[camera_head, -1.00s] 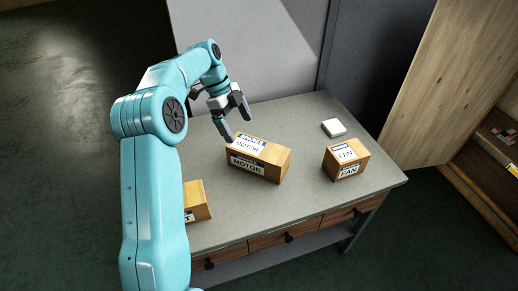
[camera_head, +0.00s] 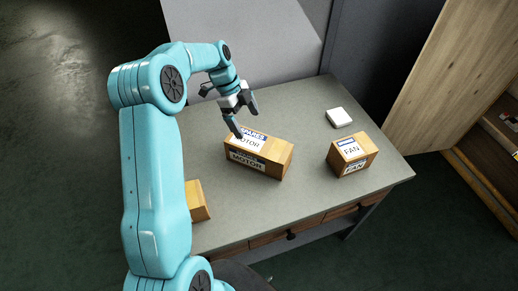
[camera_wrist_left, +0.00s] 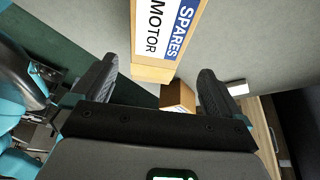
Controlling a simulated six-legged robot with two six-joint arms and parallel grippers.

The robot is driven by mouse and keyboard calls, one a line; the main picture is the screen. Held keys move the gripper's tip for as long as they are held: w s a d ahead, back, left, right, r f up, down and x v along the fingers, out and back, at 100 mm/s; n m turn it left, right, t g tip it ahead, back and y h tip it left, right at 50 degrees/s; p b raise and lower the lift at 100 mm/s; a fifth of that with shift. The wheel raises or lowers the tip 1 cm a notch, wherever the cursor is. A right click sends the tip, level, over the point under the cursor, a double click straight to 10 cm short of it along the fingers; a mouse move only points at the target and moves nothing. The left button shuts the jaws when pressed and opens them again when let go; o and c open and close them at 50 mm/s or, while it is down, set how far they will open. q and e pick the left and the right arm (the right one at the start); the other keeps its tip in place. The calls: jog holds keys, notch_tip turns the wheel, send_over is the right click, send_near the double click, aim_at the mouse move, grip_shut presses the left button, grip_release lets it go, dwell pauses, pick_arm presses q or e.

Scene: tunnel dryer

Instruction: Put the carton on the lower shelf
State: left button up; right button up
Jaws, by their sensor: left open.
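A brown carton labelled MOTOR and SPARES (camera_head: 268,158) lies on the grey table top (camera_head: 290,215), near its middle. A smaller FAN carton (camera_head: 352,154) stands to its right. A third carton (camera_head: 197,203) is partly hidden behind my left arm. My left gripper (camera_head: 243,115) is open and empty, just above the far left end of the MOTOR carton. In the left wrist view, the MOTOR carton (camera_wrist_left: 165,35) shows beyond and between the open fingers. A grey lower shelf (camera_head: 300,239) shows under the table's drawers. My right gripper is not in view.
A white block (camera_head: 339,117) sits at the table's back right. An open wooden door (camera_head: 440,85) and a cabinet with shelves stand at the right. A grey panel (camera_head: 240,40) is behind the table. The table's front right corner is clear.

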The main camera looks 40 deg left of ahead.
aim_at(258, 143)
pick_arm(q)
jog(key=shift+d+f, duration=0.85)
jog(key=shift+f, duration=0.3)
jog(key=shift+s+f, duration=0.2)
jog(key=shift+f, duration=0.1)
jog(key=shift+w+f+p, duration=0.1)
jog(key=shift+f+p, duration=0.2)
jog(key=shift+p, duration=0.1)
jog(key=x, duration=0.1)
jog(key=p+x, duration=0.2)
jog(key=x, duration=0.1)
jog(key=shift+w+d+r, duration=0.15)
jog(key=shift+w+d, duration=0.15)
jog(key=shift+s+f, duration=0.1)
jog(key=shift+f, duration=0.55)
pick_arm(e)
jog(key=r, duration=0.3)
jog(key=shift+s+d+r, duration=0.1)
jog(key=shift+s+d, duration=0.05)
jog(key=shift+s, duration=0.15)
pick_arm(q)
jog(key=c, duration=1.5)
jog(key=shift+c, duration=1.1)
